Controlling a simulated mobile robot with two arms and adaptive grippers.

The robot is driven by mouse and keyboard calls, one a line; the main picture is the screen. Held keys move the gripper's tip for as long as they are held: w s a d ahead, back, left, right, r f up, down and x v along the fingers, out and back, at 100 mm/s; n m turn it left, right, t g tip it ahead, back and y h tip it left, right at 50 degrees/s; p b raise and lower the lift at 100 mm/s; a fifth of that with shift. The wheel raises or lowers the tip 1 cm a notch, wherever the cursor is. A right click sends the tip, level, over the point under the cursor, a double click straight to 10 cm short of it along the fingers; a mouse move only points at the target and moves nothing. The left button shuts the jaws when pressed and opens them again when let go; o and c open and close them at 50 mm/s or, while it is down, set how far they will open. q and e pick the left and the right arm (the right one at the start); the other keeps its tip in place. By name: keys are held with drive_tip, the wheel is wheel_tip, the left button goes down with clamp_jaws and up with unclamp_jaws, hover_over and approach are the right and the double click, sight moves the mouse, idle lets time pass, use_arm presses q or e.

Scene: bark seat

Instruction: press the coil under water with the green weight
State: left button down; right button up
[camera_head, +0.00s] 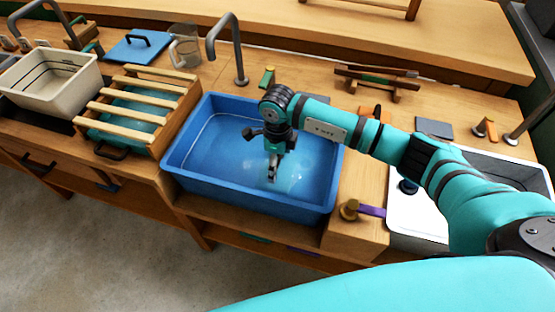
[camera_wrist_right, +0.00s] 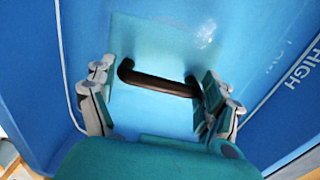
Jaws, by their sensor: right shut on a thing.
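My right gripper (camera_head: 272,172) points down into the blue basin (camera_head: 190,180), which holds water. In the right wrist view, its fingers (camera_wrist_right: 157,86) are at the two ends of a dark bar handle (camera_wrist_right: 150,82) and are shut on it. The handle sits on a pale blue-green plate (camera_wrist_right: 150,40), seemingly the green weight, low in the basin. Its colour is washed out by the blue. In the head view the weight is mostly hidden under the gripper and glare. I cannot make out the coil. My left gripper is not in view.
A wooden slatted rack (camera_head: 137,103) stands left of the basin, with a cream tub (camera_head: 45,85) beyond it. A blue board with a dark handle (camera_head: 138,47), a clear jug (camera_head: 184,50) and a tap (camera_head: 238,60) are behind. A white sink (camera_head: 410,215) is at right.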

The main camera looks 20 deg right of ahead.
drive_tip(key=shift+d+f+b, duration=0.1)
drive_tip(key=shift+f+b, duration=1.05)
drive_tip(key=shift+f, duration=0.4)
drive_tip(key=shift+f+b, duration=0.35)
drive_tip(key=o, duration=1.5)
drive_tip(key=shift+o, duration=0.2)
drive_tip(key=shift+s, duration=0.1)
